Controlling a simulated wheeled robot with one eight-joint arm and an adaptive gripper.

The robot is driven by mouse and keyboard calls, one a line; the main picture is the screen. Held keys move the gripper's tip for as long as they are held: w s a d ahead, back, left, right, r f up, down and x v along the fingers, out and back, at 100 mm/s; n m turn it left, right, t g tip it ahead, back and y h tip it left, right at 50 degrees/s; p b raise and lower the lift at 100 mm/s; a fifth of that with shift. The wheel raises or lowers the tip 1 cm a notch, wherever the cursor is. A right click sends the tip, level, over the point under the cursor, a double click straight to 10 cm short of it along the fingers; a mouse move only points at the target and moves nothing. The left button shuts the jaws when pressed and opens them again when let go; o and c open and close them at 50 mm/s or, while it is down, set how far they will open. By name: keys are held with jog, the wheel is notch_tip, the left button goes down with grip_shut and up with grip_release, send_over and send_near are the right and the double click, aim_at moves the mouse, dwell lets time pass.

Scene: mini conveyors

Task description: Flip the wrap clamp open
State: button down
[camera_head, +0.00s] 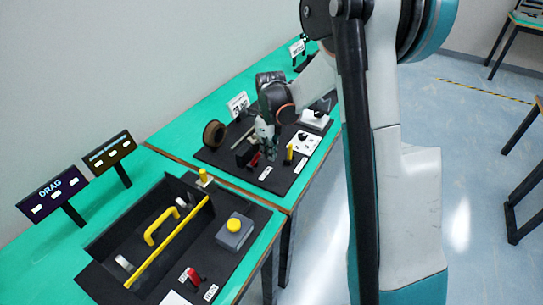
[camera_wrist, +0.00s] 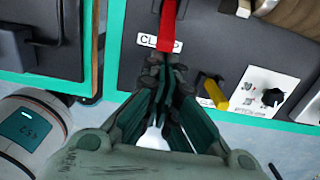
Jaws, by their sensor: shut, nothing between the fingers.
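The wrap clamp shows as a red lever (camera_wrist: 168,27) at the top middle of the wrist view, over a white label partly hidden by it. In the head view it is a small red piece (camera_head: 254,160) on the black board. My gripper (camera_wrist: 166,72) is shut and empty, its fingertips just below the lever's lower end in the wrist picture. I cannot tell whether they touch it. In the head view my gripper (camera_head: 270,152) is low over the board, right of the red lever.
A yellow handle (camera_wrist: 217,93) stands right of my fingers, beside a white card (camera_wrist: 262,90). A brown roll (camera_head: 214,133) stands at the board's left.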

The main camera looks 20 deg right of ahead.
jog(key=shift+w+a+r+p, duration=0.2)
jog(key=shift+w+a+r, duration=0.2)
jog(key=shift+w, duration=0.25)
jog(key=shift+w+a+r+p, duration=0.2)
jog(key=shift+w+a+r, duration=0.15)
jog(key=shift+w+a, duration=0.3)
jog(key=shift+w+a+r+p, duration=0.2)
jog(key=shift+w+a+r, duration=0.15)
jog(key=shift+w, duration=0.35)
jog(key=shift+w+a+f, duration=0.1)
jog(key=shift+w+a, duration=0.25)
jog(key=shift+a, duration=0.05)
jog(key=shift+s+d, duration=0.1)
